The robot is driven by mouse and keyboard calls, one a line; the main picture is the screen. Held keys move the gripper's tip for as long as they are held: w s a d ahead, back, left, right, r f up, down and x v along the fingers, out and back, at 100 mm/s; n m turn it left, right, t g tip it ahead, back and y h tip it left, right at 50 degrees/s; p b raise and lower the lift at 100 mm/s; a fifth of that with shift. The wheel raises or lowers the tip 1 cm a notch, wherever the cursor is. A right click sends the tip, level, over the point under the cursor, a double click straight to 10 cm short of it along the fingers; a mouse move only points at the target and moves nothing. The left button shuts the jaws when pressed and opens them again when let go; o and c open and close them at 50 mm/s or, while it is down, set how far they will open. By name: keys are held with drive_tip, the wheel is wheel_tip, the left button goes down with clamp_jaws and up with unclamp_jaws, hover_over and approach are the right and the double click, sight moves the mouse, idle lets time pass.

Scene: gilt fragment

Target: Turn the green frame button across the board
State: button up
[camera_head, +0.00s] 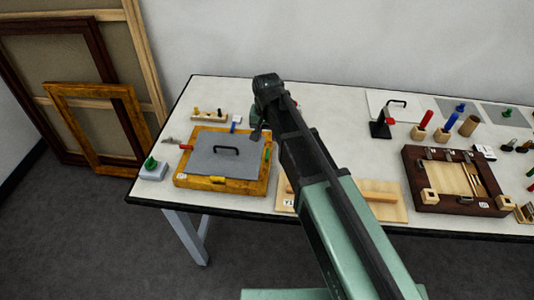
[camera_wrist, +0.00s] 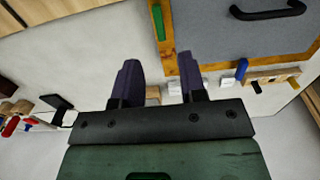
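The green frame button (camera_head: 267,154) is on the right rail of a yellow-brown wooden frame (camera_head: 262,183), which lies flat on the table around a grey board (camera_head: 205,166) with a black handle. In the wrist view, the green button (camera_wrist: 158,20) lies lengthwise along the rail, beside the grey board (camera_wrist: 225,35) rather than across it. My gripper (camera_wrist: 156,70) is open, with two dark fingers apart and nothing between them. It is over the table near the frame's far right corner, off the button. My arm hides the table right of the frame.
A red button (camera_head: 186,147) and a blue piece (camera_head: 236,121) sit at the frame's left and far sides. Behind is a small peg rack (camera_head: 208,115). A green-knobbed block (camera_head: 152,168) stands left, and a dark wooden frame (camera_head: 412,185) lies right.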

sight(267, 153)
wheel_tip(267, 153, down, 9)
drive_tip(key=b, duration=0.7)
drive_tip(key=shift+r, duration=0.15)
clamp_jaws()
